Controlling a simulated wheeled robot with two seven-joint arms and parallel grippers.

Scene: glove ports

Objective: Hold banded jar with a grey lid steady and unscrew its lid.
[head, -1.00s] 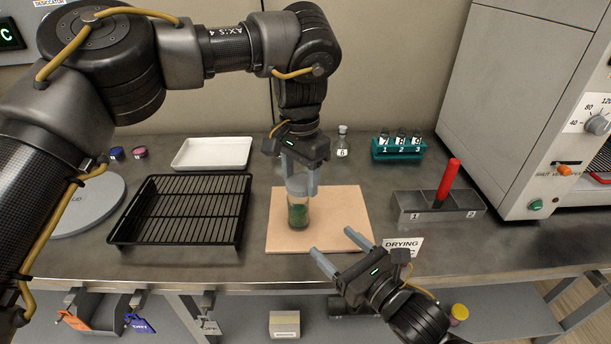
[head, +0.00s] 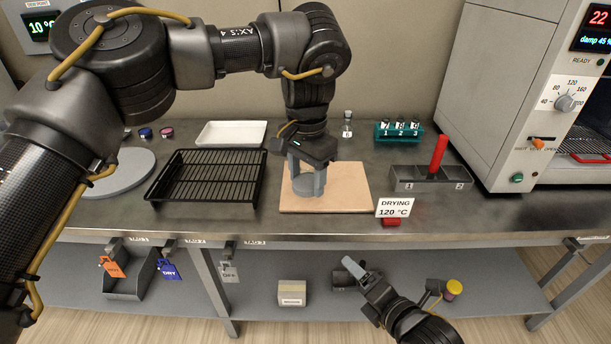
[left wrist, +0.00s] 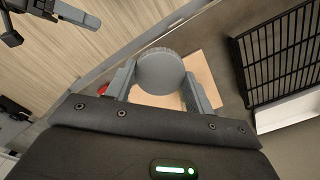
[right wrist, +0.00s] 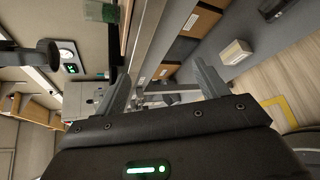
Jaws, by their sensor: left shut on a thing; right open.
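My left gripper (head: 307,178) is shut on the grey lid (head: 307,187), low over the tan board (head: 345,190). The lid shows as a round grey disc (left wrist: 160,71) between the fingers in the left wrist view. The jar's banded green body is not visible in any view now; bare board shows around and just below the lid. I cannot tell whether the lid touches the board. My right gripper (head: 356,270) is open and empty, in front of the bench and below its top edge. Its fingers also show, apart, in the right wrist view (right wrist: 163,90).
A black rack (head: 207,180) and white tray (head: 231,133) stand left of the board. A grey two-part holder with a red handle (head: 438,158), a drying sign (head: 394,207) and a teal vial rack (head: 398,133) are to the right. The lower shelf (head: 480,300) holds a small box (head: 292,292).

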